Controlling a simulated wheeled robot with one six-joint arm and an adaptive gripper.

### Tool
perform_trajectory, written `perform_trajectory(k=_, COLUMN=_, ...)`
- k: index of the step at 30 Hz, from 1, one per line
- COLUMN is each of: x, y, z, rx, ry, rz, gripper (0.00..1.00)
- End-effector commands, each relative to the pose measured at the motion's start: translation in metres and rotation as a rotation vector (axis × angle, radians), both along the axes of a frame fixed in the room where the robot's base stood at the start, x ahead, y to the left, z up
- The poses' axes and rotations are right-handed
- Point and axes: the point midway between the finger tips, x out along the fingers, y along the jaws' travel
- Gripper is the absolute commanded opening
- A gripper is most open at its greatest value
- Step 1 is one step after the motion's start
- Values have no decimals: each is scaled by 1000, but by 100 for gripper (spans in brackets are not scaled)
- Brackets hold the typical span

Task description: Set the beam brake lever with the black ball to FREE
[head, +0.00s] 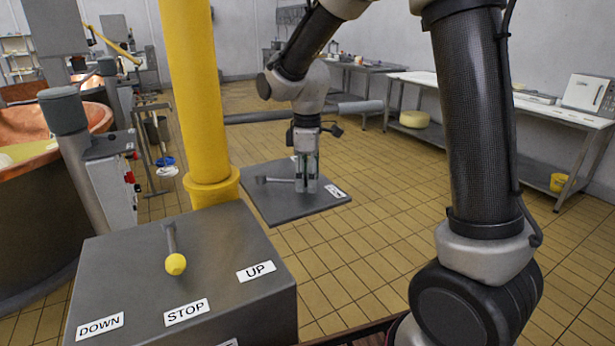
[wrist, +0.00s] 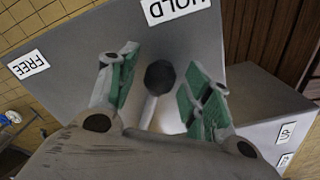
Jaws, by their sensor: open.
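The brake lever's black ball (wrist: 158,77) sits between the spread fingers of my gripper (wrist: 160,90) in the wrist view, with gaps on both sides. Its pale shaft (wrist: 149,108) runs down from the ball, and the lever points toward the HOLD label (wrist: 178,8). The FREE label (wrist: 28,65) lies to the left on the same grey plate (wrist: 95,45). In the head view my gripper (head: 306,187) points down over the plate (head: 270,207) at the lever's end. The shaft (head: 280,180) shows left of the fingers, which hide the ball.
A nearer grey box (head: 225,235) carries a lever with a yellow ball (head: 176,264) and DOWN, STOP and UP labels. A yellow column (head: 195,90) stands behind it. A copper vat (head: 25,130) is at left. Tiled floor (head: 370,230) is clear right of the plate.

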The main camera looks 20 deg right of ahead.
Motion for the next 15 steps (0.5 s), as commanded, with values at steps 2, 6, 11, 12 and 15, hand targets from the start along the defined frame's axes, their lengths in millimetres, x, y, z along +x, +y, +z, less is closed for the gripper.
perform_trajectory(k=2, x=0, y=0, z=0, rx=0, ry=0, rz=0, gripper=49)
perform_trajectory(k=6, x=0, y=0, z=0, rx=0, ry=0, rz=0, gripper=33)
perform_trajectory(k=11, x=0, y=0, z=0, rx=0, ry=0, rz=0, gripper=4)
perform_trajectory(k=12, x=0, y=0, z=0, rx=0, ry=0, rz=0, gripper=0)
perform_trajectory(k=15, x=0, y=0, z=0, rx=0, ry=0, rz=0, gripper=0)
